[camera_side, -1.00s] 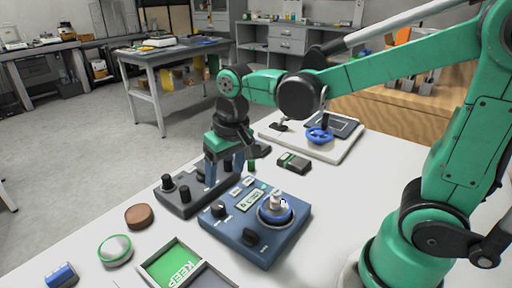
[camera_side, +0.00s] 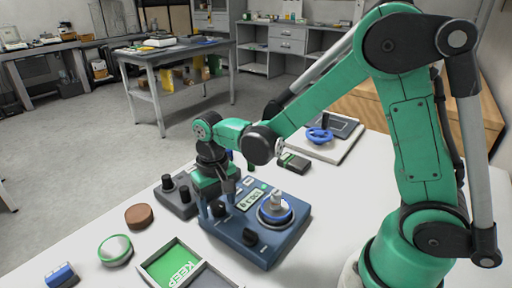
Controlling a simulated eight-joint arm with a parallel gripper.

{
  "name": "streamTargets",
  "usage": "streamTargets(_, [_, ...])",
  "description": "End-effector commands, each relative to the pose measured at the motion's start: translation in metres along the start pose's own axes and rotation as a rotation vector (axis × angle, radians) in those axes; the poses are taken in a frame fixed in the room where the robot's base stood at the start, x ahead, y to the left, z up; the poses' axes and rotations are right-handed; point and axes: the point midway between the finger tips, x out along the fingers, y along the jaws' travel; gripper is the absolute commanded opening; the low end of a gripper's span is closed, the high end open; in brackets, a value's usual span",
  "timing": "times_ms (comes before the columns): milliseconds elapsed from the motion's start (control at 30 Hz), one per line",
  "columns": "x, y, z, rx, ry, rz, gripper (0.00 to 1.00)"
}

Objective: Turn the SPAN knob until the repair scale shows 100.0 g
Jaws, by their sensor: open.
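The blue repair scale (camera_side: 262,252) sits on the white table with a small lit display (camera_side: 250,198), too small to read surely. A silver weight (camera_side: 276,199) stands on its round, blue-rimmed pan at the right. One black knob (camera_side: 218,208) is at the scale's left corner and another black knob (camera_side: 250,237) is at the front. I cannot read which is labelled SPAN. My gripper (camera_side: 219,200) points down, open, with its fingers at the left corner knob. I cannot tell whether they touch it.
A dark grey box with black knobs (camera_side: 168,183) stands close at the left. A KEEP tray (camera_side: 160,262), a brown disc (camera_side: 139,216), a green-and-white disc (camera_side: 115,250) and a blue block (camera_side: 61,275) lie in front. A blue handwheel (camera_side: 319,136) is behind.

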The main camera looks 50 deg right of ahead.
Motion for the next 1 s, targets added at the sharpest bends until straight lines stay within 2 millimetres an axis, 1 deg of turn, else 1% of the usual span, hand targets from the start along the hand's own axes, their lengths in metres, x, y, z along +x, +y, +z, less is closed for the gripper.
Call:
streamTargets(133, [-0.0001,0.0000,0.0000,0.000,0.000,0.000,0.70])
streamTargets(167, [-0.0001,0.0000,0.0000,0.000,0.000,0.000,0.67])
streamTargets(200, [-0.0002,0.0000,0.0000,0.000,0.000,0.000,0.56])
streamTargets(267, [-0.0002,0.0000,0.0000,0.000,0.000,0.000,0.39])
streamTargets(300, [-0.0002,0.0000,-0.0001,0.000,0.000,0.000,0.27])
streamTargets(367, [-0.0002,0.0000,-0.0001,0.000,0.000,0.000,0.10])
streamTargets(400, [-0.0003,0.0000,-0.0001,0.000,0.000,0.000,0.00])
streamTargets(733, [-0.0003,0.0001,-0.0001,-0.031,0.000,0.000,0.00])
streamTargets(867, [-0.0002,0.0001,-0.0003,-0.087,0.000,0.001,0.00])
streamTargets(1000, [-0.0001,0.0000,-0.0004,-0.183,0.000,0.001,0.00])
